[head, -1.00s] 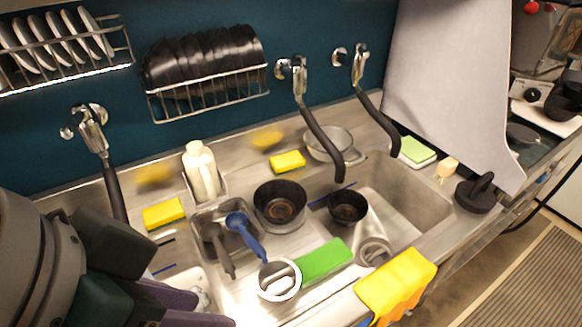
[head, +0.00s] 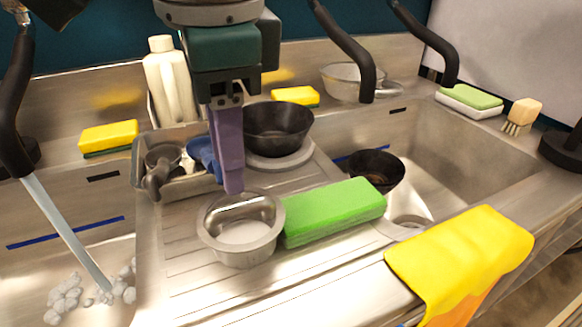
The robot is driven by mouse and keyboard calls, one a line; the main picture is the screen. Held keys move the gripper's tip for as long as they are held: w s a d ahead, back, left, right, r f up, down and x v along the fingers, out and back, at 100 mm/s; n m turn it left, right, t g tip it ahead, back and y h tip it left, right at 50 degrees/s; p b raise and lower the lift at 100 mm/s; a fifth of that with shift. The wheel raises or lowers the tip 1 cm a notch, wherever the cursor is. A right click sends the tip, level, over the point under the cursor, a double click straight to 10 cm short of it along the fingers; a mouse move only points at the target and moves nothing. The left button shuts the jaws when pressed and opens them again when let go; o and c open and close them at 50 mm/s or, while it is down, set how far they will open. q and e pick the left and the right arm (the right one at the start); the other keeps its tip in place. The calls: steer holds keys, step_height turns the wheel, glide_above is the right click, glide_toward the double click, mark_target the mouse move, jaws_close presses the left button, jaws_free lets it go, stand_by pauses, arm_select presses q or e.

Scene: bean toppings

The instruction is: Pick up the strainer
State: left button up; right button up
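The strainer (head: 240,243) is a small round metal cup with a wide rim and a bar across its top. It stands on the ribbed metal drainboard in the head view, beside the left end of a green sponge block (head: 330,211). My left gripper (head: 232,188) comes down from above with its purple fingers pointing down. My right gripper is not in view.
A dark pan (head: 278,128) and a blue-handled utensil (head: 202,155) are close behind the gripper. A white bottle (head: 170,82) stands behind the utensil tray (head: 150,215). A smaller black pan (head: 372,170) sits at the right basin. Water (head: 65,230) runs into the left basin.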

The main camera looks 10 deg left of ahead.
mark_target(236, 206)
arm_select(q)
steer(key=f, duration=0.3)
steer(key=shift+w+a+f, duration=0.25)
steer(key=shift+f, duration=0.05)
steer(key=f, duration=0.2)
steer(key=w+f+b, duration=0.1)
steer(key=f, duration=0.2)
steer(key=shift+a+f, duration=0.15)
steer(key=shift+f, duration=0.05)
jaws_close()
